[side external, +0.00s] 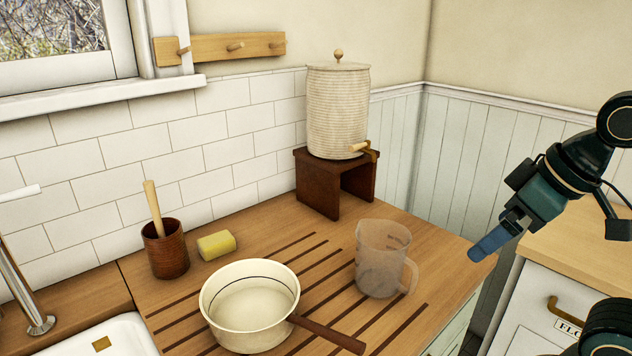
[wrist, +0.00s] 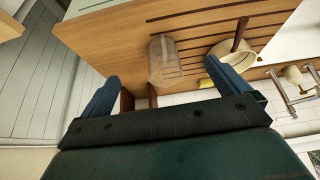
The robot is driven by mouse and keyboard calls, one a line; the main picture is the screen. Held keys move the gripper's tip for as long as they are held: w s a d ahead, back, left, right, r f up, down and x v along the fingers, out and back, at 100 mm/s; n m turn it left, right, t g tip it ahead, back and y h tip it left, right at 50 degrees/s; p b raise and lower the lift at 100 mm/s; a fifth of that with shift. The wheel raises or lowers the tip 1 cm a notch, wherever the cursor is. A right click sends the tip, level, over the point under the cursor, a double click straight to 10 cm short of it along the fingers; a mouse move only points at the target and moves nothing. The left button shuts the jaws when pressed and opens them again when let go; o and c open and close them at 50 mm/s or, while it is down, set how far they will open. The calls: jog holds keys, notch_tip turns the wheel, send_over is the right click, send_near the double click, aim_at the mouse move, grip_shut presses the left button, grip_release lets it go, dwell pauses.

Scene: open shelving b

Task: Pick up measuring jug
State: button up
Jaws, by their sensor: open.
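The measuring jug (side external: 380,262) is clear and see-through, with a handle on its right side. It stands upright on the grooved wooden worktop in the side view. It also shows in the wrist view (wrist: 163,62), beyond and between my fingers. My gripper (side external: 488,244) is at the right in the side view, past the worktop's right edge and apart from the jug. In the wrist view my gripper (wrist: 165,90) has its two blue fingers wide apart, with nothing between their tips.
A cream saucepan (side external: 248,306) stands left of the jug, its brown handle (side external: 328,334) reaching toward the front. Behind are a ribbed water crock (side external: 338,112) on a dark stand (side external: 318,185), a yellow sponge (side external: 216,246) and a brown pot (side external: 166,252) holding a wooden tool. A sink (side external: 105,340) is at lower left.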

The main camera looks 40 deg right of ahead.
jog(key=w+d+n+g+y, duration=0.1)
jog(key=w+d+n+y, duration=0.1)
jog(key=w+n, duration=0.4)
jog(key=w+d+f+n+g+y, duration=0.1)
jog(key=w+n, duration=0.4)
jog(key=w, duration=0.6)
jog(key=shift+w+d+n+g+y, duration=0.45)
jog(key=shift+d+g, duration=0.25)
jog(key=shift+d, duration=0.2)
jog(key=shift+s+f, duration=0.1)
send_over(381, 242)
jog(key=s+a, duration=0.3)
jog(key=s, duration=0.1)
notch_tip(381, 242, down, 8)
jog(key=shift+d, duration=0.25)
jog(key=x, duration=0.5)
jog(key=shift+w, duration=0.1)
